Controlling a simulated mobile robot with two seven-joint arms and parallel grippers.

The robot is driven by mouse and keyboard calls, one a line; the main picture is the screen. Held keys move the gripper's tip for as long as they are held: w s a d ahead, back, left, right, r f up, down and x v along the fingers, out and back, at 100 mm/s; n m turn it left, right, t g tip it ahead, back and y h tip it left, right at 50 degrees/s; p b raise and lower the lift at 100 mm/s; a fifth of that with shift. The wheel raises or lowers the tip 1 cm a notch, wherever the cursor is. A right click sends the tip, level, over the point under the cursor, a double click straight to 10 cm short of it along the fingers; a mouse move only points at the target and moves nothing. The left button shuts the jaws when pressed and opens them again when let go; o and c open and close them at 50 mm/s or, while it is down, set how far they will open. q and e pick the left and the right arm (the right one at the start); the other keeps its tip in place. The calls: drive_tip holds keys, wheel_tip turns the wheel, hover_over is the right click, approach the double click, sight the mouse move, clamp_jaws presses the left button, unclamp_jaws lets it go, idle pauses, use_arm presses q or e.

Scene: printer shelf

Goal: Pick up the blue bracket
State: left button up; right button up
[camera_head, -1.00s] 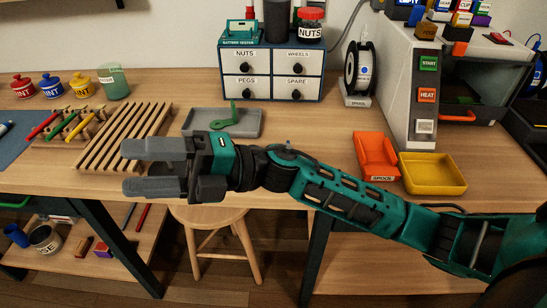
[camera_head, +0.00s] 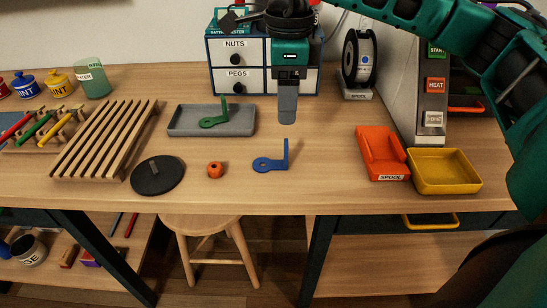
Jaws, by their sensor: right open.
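The blue bracket (camera_head: 272,163) lies on the wooden table in the middle of the head view, with a flat ringed foot and one arm standing up. My right gripper (camera_head: 287,122) hangs pointing down, above and behind the bracket in the picture, apart from it. Its fingers line up one behind the other from here, so the gap between them is hidden, and nothing shows held; it is open. My left gripper is not in view.
An orange ball-like part (camera_head: 215,169) and a black disc (camera_head: 158,176) lie left of the bracket. A grey tray (camera_head: 240,127) holds a green bracket (camera_head: 215,121). An orange spool holder (camera_head: 380,155) and a yellow tray (camera_head: 445,170) stand right. Drawers (camera_head: 232,82) stand behind my gripper.

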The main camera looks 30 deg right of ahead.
sight(285, 142)
wheel_tip(285, 142, down, 13)
drive_tip(key=shift+r+b, duration=0.2)
drive_tip(key=shift+b, duration=0.45)
clamp_jaws()
idle(0.4)
